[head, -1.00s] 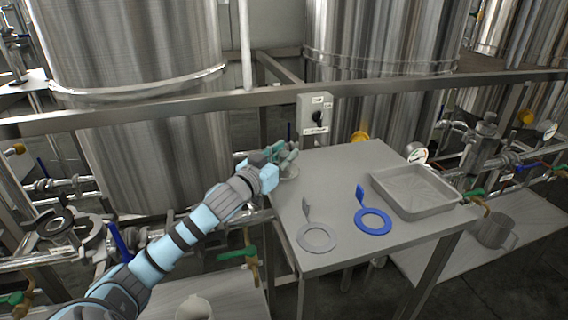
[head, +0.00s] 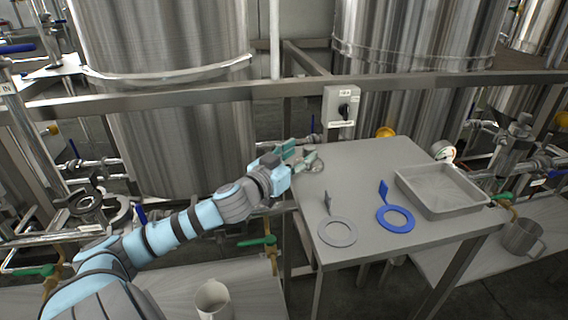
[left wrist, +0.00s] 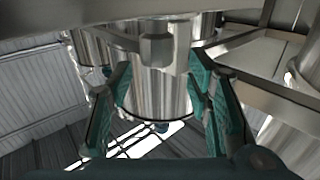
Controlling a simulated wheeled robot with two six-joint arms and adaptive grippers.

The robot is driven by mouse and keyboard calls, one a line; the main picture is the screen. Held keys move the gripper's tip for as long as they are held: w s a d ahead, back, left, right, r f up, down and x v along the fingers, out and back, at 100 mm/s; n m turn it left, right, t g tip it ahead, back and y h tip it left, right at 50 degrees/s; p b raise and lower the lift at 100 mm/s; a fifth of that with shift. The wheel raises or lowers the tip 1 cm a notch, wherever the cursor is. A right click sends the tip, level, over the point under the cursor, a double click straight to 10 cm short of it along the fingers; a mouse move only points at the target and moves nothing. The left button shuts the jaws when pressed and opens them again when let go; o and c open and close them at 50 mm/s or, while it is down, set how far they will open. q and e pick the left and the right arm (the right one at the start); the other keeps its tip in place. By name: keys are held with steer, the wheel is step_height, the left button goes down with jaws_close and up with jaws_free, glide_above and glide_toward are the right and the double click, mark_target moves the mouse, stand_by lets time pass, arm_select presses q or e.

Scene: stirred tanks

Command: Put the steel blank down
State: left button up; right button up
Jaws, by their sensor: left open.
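The steel blank (head: 316,165), a grey disc, is at the back left corner of the metal table, partly hidden by my left gripper. It appears to lie on the table top. My left gripper (head: 303,154) is open at the blank, its green fingers spread. In the left wrist view the fingers (left wrist: 160,95) stand apart, with a grey angular tab (left wrist: 157,52), probably the blank's handle, between them. Contact with a finger cannot be made out. My right gripper is in neither view.
On the table (head: 350,165) lie a grey ring with a tab (head: 337,243), a blue ring with a tab (head: 396,229) and a shallow grey tray (head: 440,205). A switch box (head: 341,106) and rail stand behind. The table's middle is clear.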

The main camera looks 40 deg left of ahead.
arm_select(q)
steer(key=s+d+p, duration=0.1)
steer(key=s+p, duration=0.5)
steer(key=s, duration=0.1)
steer(key=shift+s+r, duration=0.15)
steer(key=shift+s, duration=0.25)
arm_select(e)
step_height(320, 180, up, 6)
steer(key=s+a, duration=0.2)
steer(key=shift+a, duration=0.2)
